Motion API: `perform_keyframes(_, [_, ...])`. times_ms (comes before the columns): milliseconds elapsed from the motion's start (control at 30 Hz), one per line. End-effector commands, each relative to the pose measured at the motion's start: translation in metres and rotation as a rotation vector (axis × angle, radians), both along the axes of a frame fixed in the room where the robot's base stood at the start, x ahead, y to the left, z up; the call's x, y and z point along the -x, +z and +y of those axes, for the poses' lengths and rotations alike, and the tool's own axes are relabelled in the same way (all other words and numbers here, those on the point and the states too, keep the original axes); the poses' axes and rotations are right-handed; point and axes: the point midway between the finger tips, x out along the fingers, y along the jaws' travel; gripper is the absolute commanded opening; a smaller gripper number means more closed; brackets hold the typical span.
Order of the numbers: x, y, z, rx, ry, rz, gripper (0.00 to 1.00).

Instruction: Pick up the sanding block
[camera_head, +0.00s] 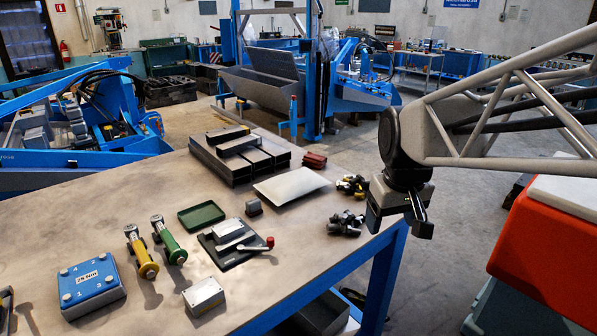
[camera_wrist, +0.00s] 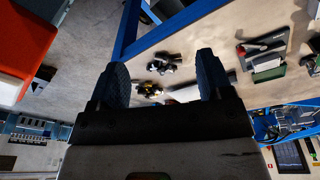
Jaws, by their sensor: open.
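My gripper (camera_head: 398,220) is open and empty, hanging beyond the right edge of the workbench (camera_head: 120,215). Its two fingers stand apart in the wrist view (camera_wrist: 163,78). No piece is plainly marked as the sanding block.
Dark clamps or fittings (camera_head: 346,223) and yellow-black ones (camera_head: 352,186) lie nearest my gripper. A pale sheet (camera_head: 291,184), metal tubes (camera_head: 240,160), a toggle clamp (camera_head: 236,242), a green tray (camera_head: 201,215) and a blue numbered box (camera_head: 92,287) share the bench. A red-orange case (camera_head: 545,250) stands right.

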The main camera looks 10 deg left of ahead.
Motion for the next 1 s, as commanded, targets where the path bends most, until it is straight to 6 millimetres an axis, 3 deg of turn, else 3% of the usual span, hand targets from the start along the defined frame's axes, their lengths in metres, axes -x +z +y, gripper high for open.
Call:
perform_keyframes(567, [-0.135,-0.010,0.090,0.031,0.279,0.052,0.73])
perform_keyframes(1000, [-0.225,-0.045,0.178,0.053,0.492,0.089,0.73])
